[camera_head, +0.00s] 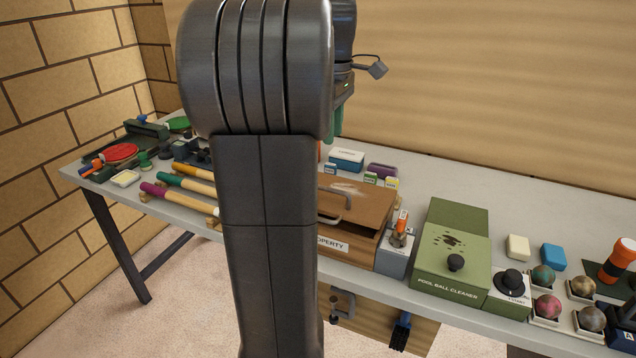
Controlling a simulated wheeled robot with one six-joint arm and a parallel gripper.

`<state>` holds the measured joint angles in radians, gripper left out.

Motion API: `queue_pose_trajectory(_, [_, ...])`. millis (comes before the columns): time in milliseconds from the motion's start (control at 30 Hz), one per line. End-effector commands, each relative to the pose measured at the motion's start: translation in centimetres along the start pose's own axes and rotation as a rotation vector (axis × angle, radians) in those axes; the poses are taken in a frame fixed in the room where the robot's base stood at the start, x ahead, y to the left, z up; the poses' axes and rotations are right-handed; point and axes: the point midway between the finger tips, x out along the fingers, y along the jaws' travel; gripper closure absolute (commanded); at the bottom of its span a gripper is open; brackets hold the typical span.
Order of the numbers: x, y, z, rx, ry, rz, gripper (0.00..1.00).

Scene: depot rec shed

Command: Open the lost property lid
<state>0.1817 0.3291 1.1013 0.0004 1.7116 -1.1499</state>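The lost property box (385,255) is a brown wooden box near the table's front edge, with a white label ending in "OPERTY" (333,243) on its front. Its lid (370,203) looks down, with a dark line under its edge; I cannot tell if it is slightly raised. A grey bar handle (342,205) shows on the lid. My arm hides the box's left part. My gripper (336,125) is mostly hidden behind my arm, above and behind the box. Only a green finger part shows, so its opening and any contents are hidden.
A grey unit with an orange-topped knob (399,232) stands close at the box's right, then a green pool ball cleaner (450,262). Rolling-pin-like handles (180,200) lie left. The back right tabletop is clear.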

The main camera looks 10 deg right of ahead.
Motion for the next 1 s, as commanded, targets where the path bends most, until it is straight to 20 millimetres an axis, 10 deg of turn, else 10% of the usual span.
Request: queue_pose_trajectory(1000, [13.6,0.2,0.0,-0.009,0.0,0.0,0.68])
